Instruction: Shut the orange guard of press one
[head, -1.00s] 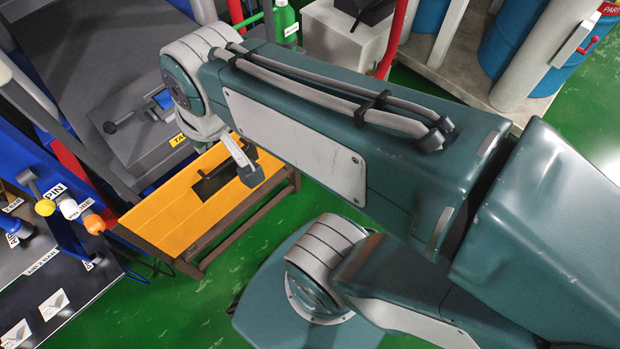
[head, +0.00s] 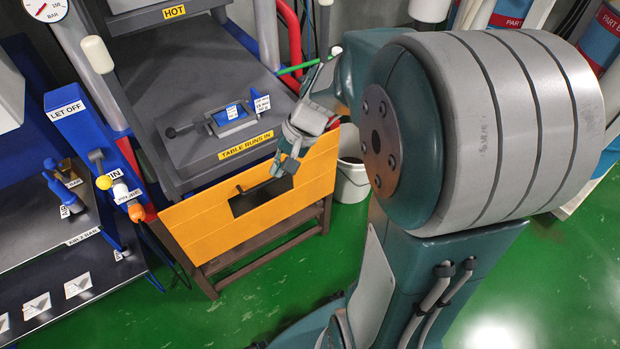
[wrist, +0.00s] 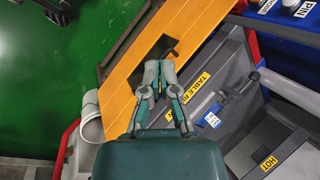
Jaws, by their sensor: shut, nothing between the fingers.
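The orange guard (head: 205,228) is a flat panel with a dark rectangular opening, on a brown frame in front of the press table (head: 195,110). It stands low, with its top edge below the table marked TABLE RUNS IN. A dark bar, likely its handle, shows at the opening, partly hidden by my gripper. My gripper (head: 287,165) is shut and empty, over the upper right part of the guard. In the wrist view my gripper (wrist: 152,85) points at the orange guard (wrist: 125,95) near its opening. I cannot tell whether the fingers touch it.
A blue tray-like fixture (head: 230,117) with a dark handle sits on the table. A control post (head: 100,160) with yellow, white and orange knobs stands left. A white bucket (head: 350,178) stands right of the guard. The green floor (head: 260,290) in front is free.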

